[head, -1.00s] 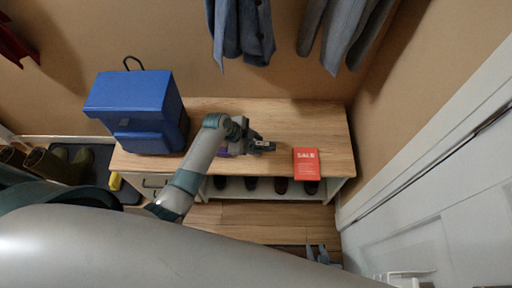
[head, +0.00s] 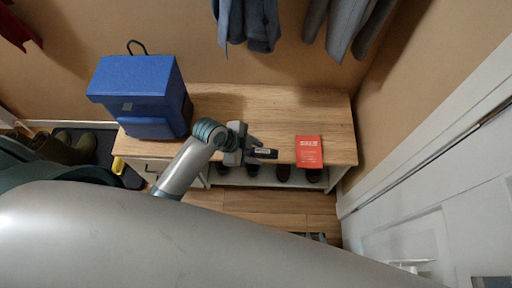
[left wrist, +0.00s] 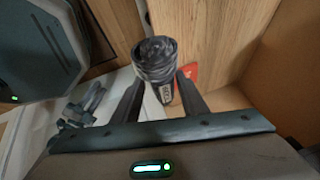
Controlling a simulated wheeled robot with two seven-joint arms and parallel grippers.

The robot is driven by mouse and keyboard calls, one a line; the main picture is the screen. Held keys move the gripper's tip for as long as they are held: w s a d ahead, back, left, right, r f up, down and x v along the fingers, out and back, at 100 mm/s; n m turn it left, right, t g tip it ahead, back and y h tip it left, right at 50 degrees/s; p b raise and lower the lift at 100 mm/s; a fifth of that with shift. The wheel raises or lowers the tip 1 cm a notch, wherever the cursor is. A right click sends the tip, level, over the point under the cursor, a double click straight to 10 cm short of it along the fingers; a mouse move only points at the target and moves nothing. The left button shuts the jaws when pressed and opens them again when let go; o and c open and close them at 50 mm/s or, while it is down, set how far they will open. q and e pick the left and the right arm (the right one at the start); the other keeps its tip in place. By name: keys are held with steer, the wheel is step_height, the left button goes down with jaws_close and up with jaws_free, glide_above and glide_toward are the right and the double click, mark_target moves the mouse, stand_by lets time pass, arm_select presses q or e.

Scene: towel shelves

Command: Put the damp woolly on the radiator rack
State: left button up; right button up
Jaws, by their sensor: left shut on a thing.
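My left gripper (head: 258,152) is over the front part of the wooden bench in the head view. In the left wrist view its two fingers (left wrist: 160,95) close on a dark grey, ribbed, rolled knit thing (left wrist: 155,60) with a dark band bearing pale print below it. The held thing shows small and dark in the head view (head: 265,153). I cannot tell from these frames whether it is damp. No radiator rack is clearly recognisable; a small white fixture (head: 410,264) at the lower right is partly cut off. My right gripper cannot be made out.
A blue cool-box-like bag (head: 140,95) stands on the bench's left end. A red SALE card (head: 309,151) lies at the bench's (head: 230,97) right front. Shoes (head: 283,173) stand below; clothes (head: 248,22) hang above. Boots (head: 70,148) are at left, a white door (head: 430,190) at right.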

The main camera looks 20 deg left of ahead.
stand_by(0.4)
arm_select(q)
steer(key=shift+w+r, duration=0.35)
steer(key=w+a+r+n+y, duration=0.2)
steer(key=r+n, duration=0.3)
steer(key=r, duration=0.2)
steer(key=w+a+r+n+t+y, duration=0.1)
steer(key=w+a+r+n+y, duration=0.1)
steer(key=r+n, duration=0.4)
steer(key=w+a+r+n+y, duration=0.1)
steer(key=a+r+n+y, duration=0.2)
steer(key=r, duration=0.4)
steer(key=n+y, duration=0.1)
steer(key=n, duration=0.1)
steer(key=shift+w+r+n, duration=0.4)
